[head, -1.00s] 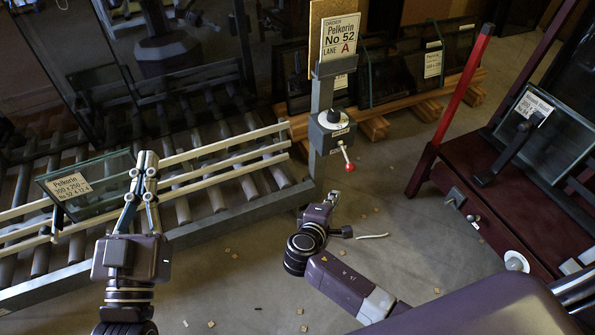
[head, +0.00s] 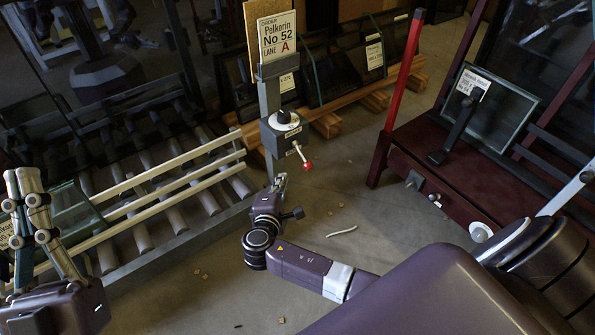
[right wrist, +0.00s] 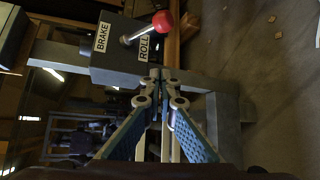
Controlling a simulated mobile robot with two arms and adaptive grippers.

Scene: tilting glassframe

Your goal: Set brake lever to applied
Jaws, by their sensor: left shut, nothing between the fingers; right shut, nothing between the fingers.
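The brake lever (head: 307,165) is a short metal rod with a red ball, on a dark grey box (head: 287,144) fixed to a post. In the right wrist view the red ball (right wrist: 162,21) stands out on the ROLL label's side, away from the BRAKE label (right wrist: 102,37). My right gripper (head: 280,180) is shut and empty, just below the box and left of the ball. In the right wrist view its fingertips (right wrist: 156,73) are together in front of the box's lower edge, apart from the ball. My left gripper (head: 24,180) is shut and empty at the left edge.
A roller conveyor with pale rails (head: 170,180) runs left of the post. A sign (head: 283,47) tops the post. A dark red frame with a red upright (head: 404,90) stands right. Glass panes lean on timber behind. Small scraps lie on the open floor (head: 350,200).

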